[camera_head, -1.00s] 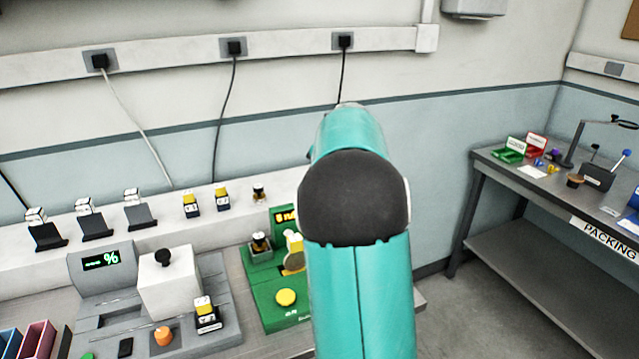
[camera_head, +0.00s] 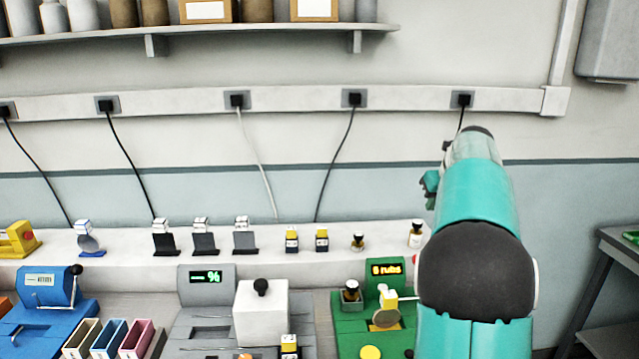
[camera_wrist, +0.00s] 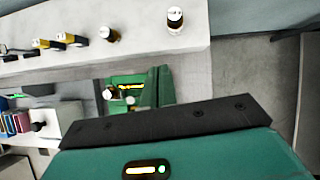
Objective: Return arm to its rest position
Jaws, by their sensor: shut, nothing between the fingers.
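My arm (camera_head: 475,250) is raised at the right of the head view, its teal links stretched up and away in front of the wall. The end of the arm is mostly hidden behind the links there. In the wrist view my gripper (camera_wrist: 185,120) shows as a teal housing with a black edge across the bottom. It is shut and empty, apart from the bench objects; its fingertips are not clearly seen.
A green station (camera_head: 352,325) with a "5 rubs" display stands left of my arm. A grey percent-display station (camera_head: 205,290) stands further left, beside a blue device (camera_head: 50,300). Small bottles line the white ledge (camera_head: 380,240). A grey table (camera_head: 615,265) stands at right.

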